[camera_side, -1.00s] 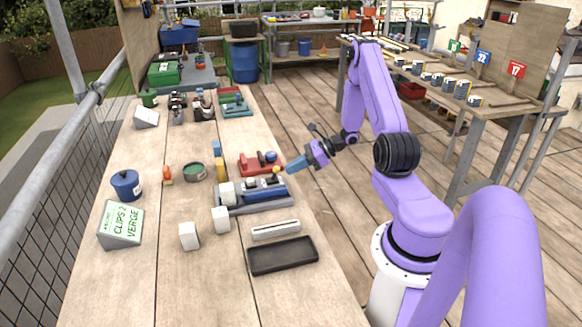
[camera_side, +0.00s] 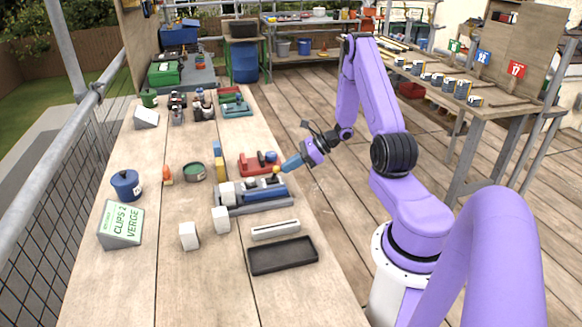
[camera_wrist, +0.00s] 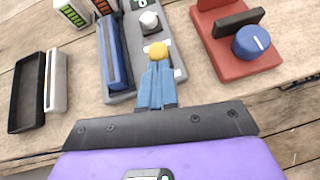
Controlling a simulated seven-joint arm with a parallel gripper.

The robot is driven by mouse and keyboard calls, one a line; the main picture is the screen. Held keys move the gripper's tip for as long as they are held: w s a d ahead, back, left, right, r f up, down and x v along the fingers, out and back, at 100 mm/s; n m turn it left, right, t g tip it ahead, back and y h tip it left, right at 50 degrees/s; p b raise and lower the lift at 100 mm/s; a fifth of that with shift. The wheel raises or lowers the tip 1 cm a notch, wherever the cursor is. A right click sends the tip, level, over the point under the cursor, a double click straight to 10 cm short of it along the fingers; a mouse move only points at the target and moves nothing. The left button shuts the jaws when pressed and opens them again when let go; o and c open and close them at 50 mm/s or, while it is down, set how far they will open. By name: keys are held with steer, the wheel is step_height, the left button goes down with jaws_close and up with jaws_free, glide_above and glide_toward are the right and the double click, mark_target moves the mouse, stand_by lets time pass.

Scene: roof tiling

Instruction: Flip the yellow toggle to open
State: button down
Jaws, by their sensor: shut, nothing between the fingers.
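The yellow toggle (camera_wrist: 156,51) is a small yellow ball-shaped knob on a grey device with a blue bar (camera_side: 258,190). It also shows in the side view (camera_side: 276,169). My gripper (camera_wrist: 156,72) has blue fingers that are closed together and empty. Its tips sit right at the toggle, appearing to touch or nearly touch it. I cannot tell the exact gap. In the side view my gripper (camera_side: 284,167) reaches in from the right, just beside the knob. The toggle's base is partly hidden by the fingers in the wrist view.
A red block with a blue dial (camera_wrist: 252,41) stands close beside the grey device. A black tray (camera_side: 283,256) and a white slotted bar (camera_side: 275,230) lie nearer the front. White blocks (camera_side: 189,236), a blue pot (camera_side: 126,184) and a green-lettered sign (camera_side: 121,225) stand to the left.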

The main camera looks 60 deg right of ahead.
mark_target(279, 169)
steer(key=shift+w+a+r, duration=0.1)
steer(key=shift+r, duration=0.05)
steer(key=g+h, duration=0.1)
steer(key=w+a+r+g+h, duration=0.1)
steer(key=shift+w+a+r+g, duration=0.1)
steer(key=shift+r+g, duration=0.05)
steer(key=shift+g, duration=0.15)
steer(key=shift+w+a+r+g+h, duration=0.25)
steer(key=shift+w+a+g+h, duration=0.1)
steer(key=shift+g+h, duration=0.35)
steer(key=shift+w+a, duration=0.2)
steer(key=shift+r, duration=0.15)
steer(key=shift+r, duration=0.7)
